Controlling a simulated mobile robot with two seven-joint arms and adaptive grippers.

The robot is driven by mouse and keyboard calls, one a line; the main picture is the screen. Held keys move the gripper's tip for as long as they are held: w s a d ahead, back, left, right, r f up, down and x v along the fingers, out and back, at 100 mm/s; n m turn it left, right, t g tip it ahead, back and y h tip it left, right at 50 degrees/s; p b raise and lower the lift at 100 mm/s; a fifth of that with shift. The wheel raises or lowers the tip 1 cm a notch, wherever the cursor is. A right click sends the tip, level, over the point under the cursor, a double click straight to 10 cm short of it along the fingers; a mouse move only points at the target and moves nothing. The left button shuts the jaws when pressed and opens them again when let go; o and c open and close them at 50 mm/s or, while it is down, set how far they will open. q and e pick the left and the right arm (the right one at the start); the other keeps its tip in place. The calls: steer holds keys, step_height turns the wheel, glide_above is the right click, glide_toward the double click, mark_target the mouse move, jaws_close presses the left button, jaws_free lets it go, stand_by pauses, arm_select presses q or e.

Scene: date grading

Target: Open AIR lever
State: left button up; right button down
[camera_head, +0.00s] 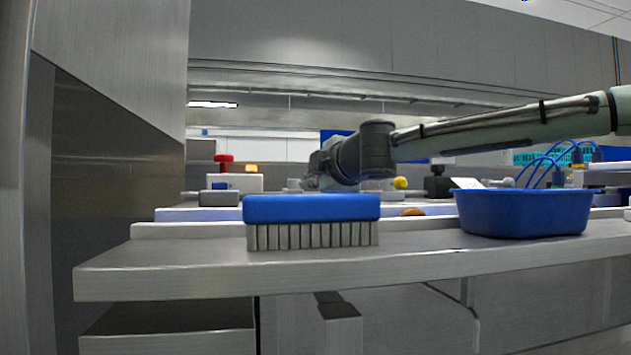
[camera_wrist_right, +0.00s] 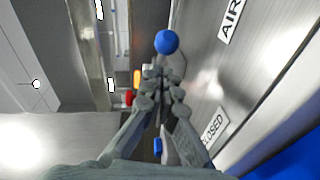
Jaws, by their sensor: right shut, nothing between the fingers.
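In the right wrist view, a round blue knob (camera_wrist_right: 166,42) stands just beyond my fingertips, on a metal panel with a white AIR label (camera_wrist_right: 230,18) and a partly hidden label ending in "LOSED" (camera_wrist_right: 215,130). The knob looks like the lever's end; its shaft is not clearly visible. My right gripper (camera_wrist_right: 160,76) is shut and empty, with the knob ahead of its tips; whether they touch I cannot tell. In the head view my right gripper (camera_head: 316,172) reaches in from the right above the back of the bench. My left gripper is not in view.
A blue brush (camera_head: 312,208) with pale bristles stands on the steel shelf (camera_head: 160,276). A blue tub (camera_head: 522,214) sits to its right. Behind are a red knob (camera_head: 223,158), a yellow ball (camera_head: 400,183) and a teal crate (camera_head: 540,158). The shelf's left end is clear.

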steer(key=shift+w+d+f, duration=0.15)
steer(key=shift+w+d, duration=0.15)
steer(key=shift+w, duration=0.35)
